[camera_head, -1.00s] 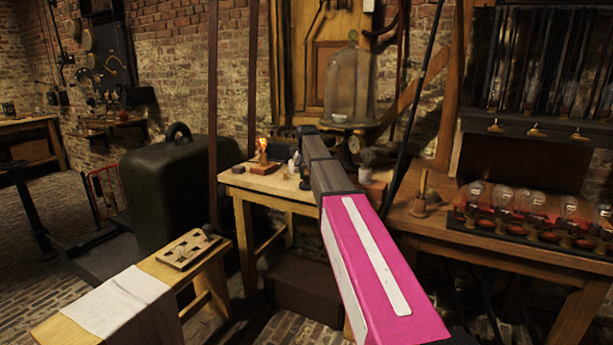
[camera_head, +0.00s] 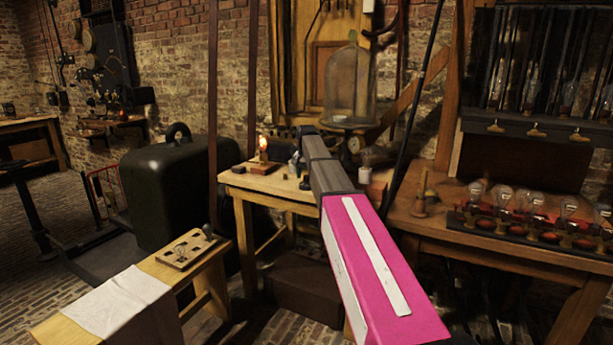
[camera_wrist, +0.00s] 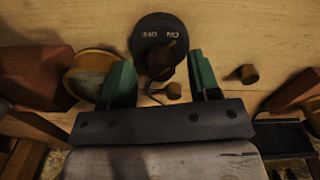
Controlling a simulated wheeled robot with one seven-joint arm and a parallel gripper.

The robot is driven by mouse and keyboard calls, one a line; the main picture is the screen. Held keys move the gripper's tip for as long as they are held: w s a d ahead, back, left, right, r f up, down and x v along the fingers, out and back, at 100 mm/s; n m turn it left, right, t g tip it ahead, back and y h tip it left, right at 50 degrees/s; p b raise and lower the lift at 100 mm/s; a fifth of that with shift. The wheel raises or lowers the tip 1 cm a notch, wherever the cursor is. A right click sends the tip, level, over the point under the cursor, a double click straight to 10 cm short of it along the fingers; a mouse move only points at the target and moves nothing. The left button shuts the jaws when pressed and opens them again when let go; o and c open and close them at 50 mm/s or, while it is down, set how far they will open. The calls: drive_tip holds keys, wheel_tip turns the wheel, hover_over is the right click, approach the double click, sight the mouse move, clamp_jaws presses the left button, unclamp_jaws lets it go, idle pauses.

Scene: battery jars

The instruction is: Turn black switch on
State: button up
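The black switch (camera_wrist: 148,28) is a round dark disc with white ON and OFF lettering, seen in the wrist view on a light wooden surface. A brownish-black knob or lever (camera_wrist: 162,62) stands out from its near side. My gripper (camera_wrist: 160,64) is open, with one green finger on each side of this knob. I see gaps on both sides, and nothing is held. In the head view my arm reaches to the small wooden table (camera_head: 267,183) at the back. The switch is too small and too covered there to pick out.
A lit bulb (camera_head: 262,146) stands on the table's left part. In the wrist view a round brass-toned part (camera_wrist: 88,72) lies left of the fingers and a small brown peg (camera_wrist: 248,74) right. A glass bell jar (camera_head: 348,82) stands behind; a workbench with bulbs (camera_head: 503,196) is at right.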

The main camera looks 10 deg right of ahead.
sight(307, 176)
wheel_tip(307, 176, up, 11)
idle(0.7)
drive_tip(key=shift+s+f, duration=0.15)
